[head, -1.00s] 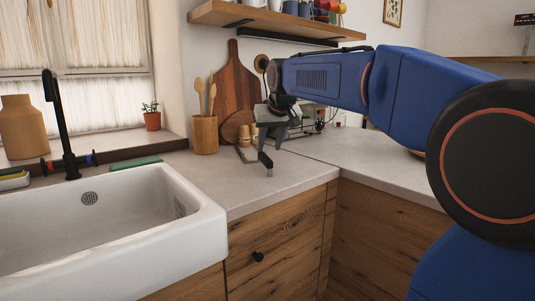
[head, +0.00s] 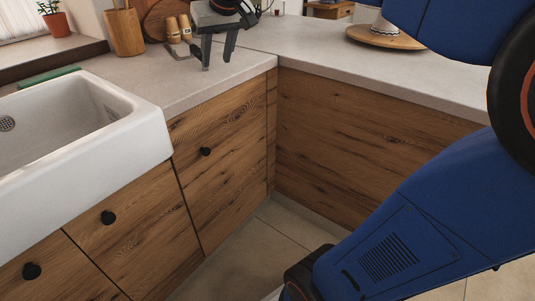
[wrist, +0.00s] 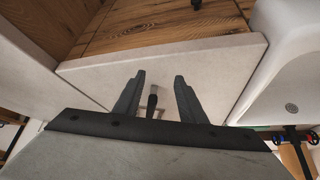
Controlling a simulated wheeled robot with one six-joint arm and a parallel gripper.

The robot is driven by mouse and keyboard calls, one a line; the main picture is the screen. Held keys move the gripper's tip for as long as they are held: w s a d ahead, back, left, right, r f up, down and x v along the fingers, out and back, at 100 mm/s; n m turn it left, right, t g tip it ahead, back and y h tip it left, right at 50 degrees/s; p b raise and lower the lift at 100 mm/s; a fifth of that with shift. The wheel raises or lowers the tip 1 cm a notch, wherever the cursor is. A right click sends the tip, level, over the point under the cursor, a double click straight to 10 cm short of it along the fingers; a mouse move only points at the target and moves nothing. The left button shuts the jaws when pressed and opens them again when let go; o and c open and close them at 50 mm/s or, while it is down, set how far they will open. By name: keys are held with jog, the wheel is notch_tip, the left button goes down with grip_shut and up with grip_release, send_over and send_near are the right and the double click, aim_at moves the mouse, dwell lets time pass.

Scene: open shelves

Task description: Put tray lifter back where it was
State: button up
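My gripper (head: 217,64) points down over the counter near its front corner. In the wrist view its two fingers (wrist: 159,76) are apart with a wide gap. A thin tool with a dark handle (wrist: 152,104), apparently the tray lifter, shows between the fingers, its lighter end toward the counter's front edge. Neither finger appears to touch it. In the head view a thin metal part (head: 178,51), likely of the same tool, lies on the counter just left of my fingers. Its handle is not clearly visible there. I cannot tell the exact height of the fingertips above it.
Two wooden-topped shakers (head: 179,28) and a utensil pot (head: 125,32) stand behind the tool. The white sink (head: 90,140) is at left. A round wooden board (head: 386,38) sits on the right counter (head: 340,58). Drawers lie below the counter edge.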

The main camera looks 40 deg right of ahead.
jog(key=s+a+f+g, duration=0.1)
jog(key=s+f, duration=1)
jog(key=s, duration=0.3)
jog(key=shift+s+f, duration=0.2)
jog(key=shift+f, duration=0.2)
jog(key=shift+o, duration=0.5)
jog(key=s+f, duration=1.1)
jog(key=shift+a+f+n+g, duration=0.25)
jog(key=shift+f+n+g, duration=0.05)
jog(key=shift+f, duration=0.1)
notch_tip(320, 180, up, 31)
jog(key=t, duration=0.4)
send_over(193, 45)
jog(key=s, duration=1)
jog(key=shift+m, duration=0.4)
jog(key=x, duration=1.1)
jog(key=shift+s+f, duration=0.1)
jog(key=shift+f, duration=0.05)
jog(key=shift+x, duration=2.65)
jog(key=shift+a, duration=0.15)
grip_shut()
